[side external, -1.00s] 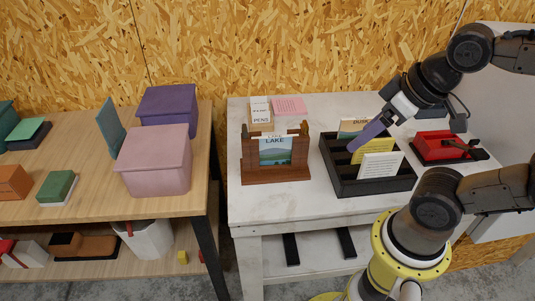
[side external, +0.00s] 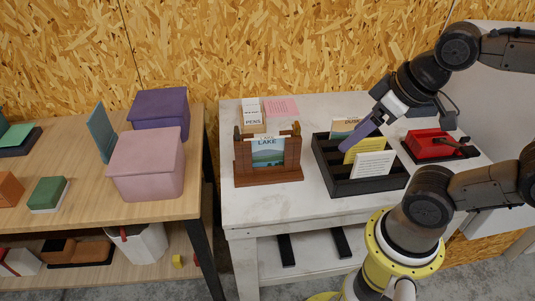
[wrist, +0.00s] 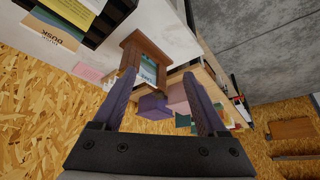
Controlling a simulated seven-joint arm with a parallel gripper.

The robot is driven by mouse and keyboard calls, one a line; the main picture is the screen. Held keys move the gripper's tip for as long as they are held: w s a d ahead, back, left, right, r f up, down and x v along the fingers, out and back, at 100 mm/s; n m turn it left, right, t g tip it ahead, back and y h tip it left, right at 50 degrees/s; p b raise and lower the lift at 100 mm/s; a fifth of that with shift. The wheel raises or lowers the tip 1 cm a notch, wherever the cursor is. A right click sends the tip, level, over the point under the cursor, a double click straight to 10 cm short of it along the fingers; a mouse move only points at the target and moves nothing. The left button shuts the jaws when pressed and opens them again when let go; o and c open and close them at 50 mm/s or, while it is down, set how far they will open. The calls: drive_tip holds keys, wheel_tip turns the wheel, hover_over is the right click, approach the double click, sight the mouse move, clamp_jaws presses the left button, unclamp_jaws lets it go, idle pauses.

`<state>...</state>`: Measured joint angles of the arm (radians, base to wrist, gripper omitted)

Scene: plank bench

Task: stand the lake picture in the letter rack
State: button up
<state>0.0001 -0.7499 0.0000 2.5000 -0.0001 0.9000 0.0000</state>
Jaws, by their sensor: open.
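The lake picture (side external: 268,155) stands upright in the brown wooden letter rack (side external: 268,177), its "LAKE" heading facing the side camera. In the wrist view the picture (wrist: 148,70) shows inside the rack (wrist: 132,45), beyond my fingertips. My gripper (side external: 346,149), with purple fingers, is open and slanted over the black slotted tray, to the right of the rack and apart from it. In the wrist view my gripper (wrist: 157,75) has nothing visible between its fingers. The picture's lower edge is hidden by the rack's front.
The black tray (side external: 367,187) holds a "DUSK" card (side external: 342,124), a yellow card (side external: 362,148) and a white card (side external: 373,164). A red object (side external: 428,143) stands to its right. Bench in front is clear.

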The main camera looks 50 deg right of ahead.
drive_tip(key=c, duration=0.4)
drive_tip(key=w+r+n, duration=0.4)
drive_tip(key=r+n, duration=0.1)
drive_tip(key=n+g, duration=0.4)
drive_tip(key=g, duration=0.2)
hover_over(269, 138)
wheel_tip(269, 138, down, 8)
wheel_tip(269, 138, down, 14)
drive_tip(key=shift+r, duration=0.1)
